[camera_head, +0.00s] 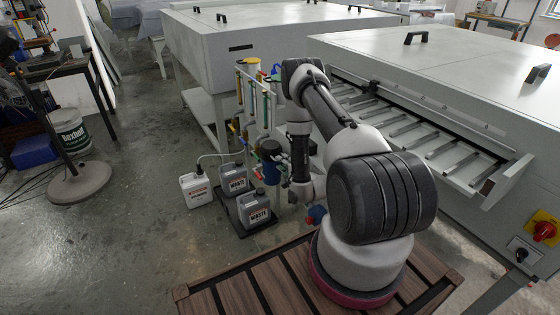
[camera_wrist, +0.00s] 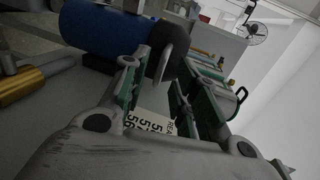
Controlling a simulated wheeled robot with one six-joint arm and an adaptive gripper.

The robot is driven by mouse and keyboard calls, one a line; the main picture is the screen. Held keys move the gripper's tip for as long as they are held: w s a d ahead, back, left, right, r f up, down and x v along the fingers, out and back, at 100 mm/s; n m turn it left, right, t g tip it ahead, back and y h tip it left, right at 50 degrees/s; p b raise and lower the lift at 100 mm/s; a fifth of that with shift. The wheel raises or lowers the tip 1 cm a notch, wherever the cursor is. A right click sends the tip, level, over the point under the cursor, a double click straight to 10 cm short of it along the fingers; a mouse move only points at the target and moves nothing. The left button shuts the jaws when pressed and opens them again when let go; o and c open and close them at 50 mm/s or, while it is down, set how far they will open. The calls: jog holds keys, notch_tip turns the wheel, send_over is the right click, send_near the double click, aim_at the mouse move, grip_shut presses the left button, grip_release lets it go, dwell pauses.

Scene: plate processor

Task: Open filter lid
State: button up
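The filter is a blue cylinder (camera_wrist: 98,28) lying across the upper left of the wrist view, with a dark lid (camera_wrist: 172,42) on its end. A light grey loop handle (camera_wrist: 164,63) sticks out from the lid. My gripper (camera_wrist: 160,72) is open, with its green-and-grey fingers on either side of the handle. Nothing is clearly clamped, and I cannot tell whether a finger touches the lid or handle. In the head view the blue filter (camera_head: 270,154) stands low on the pipe rack, and my wrist hides part of it and my gripper.
Grey waste canisters (camera_head: 254,208) and a white canister (camera_head: 196,189) stand on the floor below the rack (camera_head: 240,98). The large processor (camera_head: 450,70) with its slatted tray is at the right. Open floor (camera_head: 130,240) lies to the left.

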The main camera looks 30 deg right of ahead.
aim_at(273, 150)
jog(key=shift+x, duration=1.85)
jog(key=shift+c, duration=0.5)
grip_shut()
